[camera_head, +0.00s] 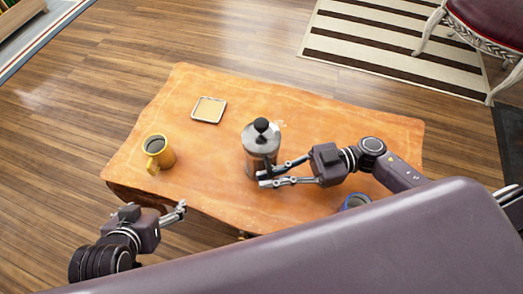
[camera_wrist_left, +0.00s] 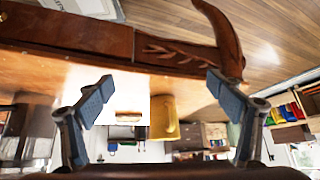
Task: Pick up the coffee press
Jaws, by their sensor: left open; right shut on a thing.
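The coffee press (camera_head: 261,140), a clear and silver cylinder with a black knob on its lid, stands upright near the middle of the wooden table. My right gripper (camera_head: 266,176) reaches in from the right and is shut on the lower right side of the coffee press. The fingers partly cover the press, so the exact grip spot is hard to see. My left gripper (camera_head: 180,210) is at the table's front left edge, away from the press. It is open and empty in the left wrist view (camera_wrist_left: 163,95).
A yellow mug (camera_head: 158,152) stands at the table's left and also shows in the left wrist view (camera_wrist_left: 164,118). A small square coaster (camera_head: 208,110) lies behind it. A blue-rimmed cup (camera_head: 355,201) at the front right is partly hidden. The table's (camera_head: 330,115) back right is clear.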

